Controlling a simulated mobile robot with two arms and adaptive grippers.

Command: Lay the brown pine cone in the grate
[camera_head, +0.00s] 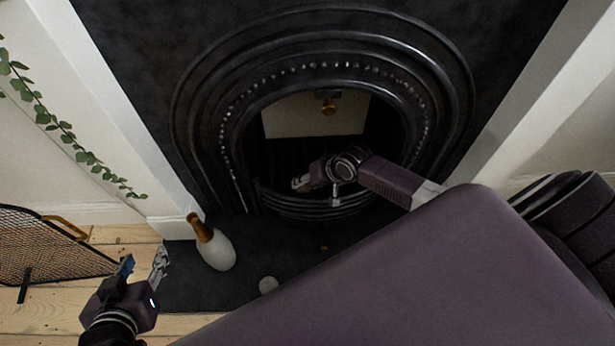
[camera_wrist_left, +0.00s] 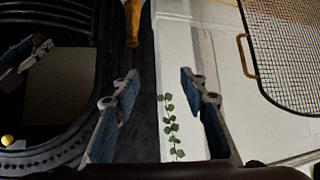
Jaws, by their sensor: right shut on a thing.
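The grate (camera_head: 300,205) is the dark barred front at the bottom of the arched black fireplace opening. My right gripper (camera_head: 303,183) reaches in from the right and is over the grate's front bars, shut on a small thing. Little of that thing shows between the fingers; it appears to be the brown pine cone, and I see no other cone. My right gripper also shows at the left edge of the left wrist view (camera_wrist_left: 40,46). My left gripper (camera_head: 145,262) is open and empty at the lower left, also seen in its own wrist view (camera_wrist_left: 160,75).
A white bottle-like thing with a brown neck (camera_head: 216,252) stands on the dark hearth (camera_head: 200,290) beside my left gripper. A mesh screen (camera_head: 45,245) stands left. A brass knob (camera_head: 328,107) is inside the fireplace.

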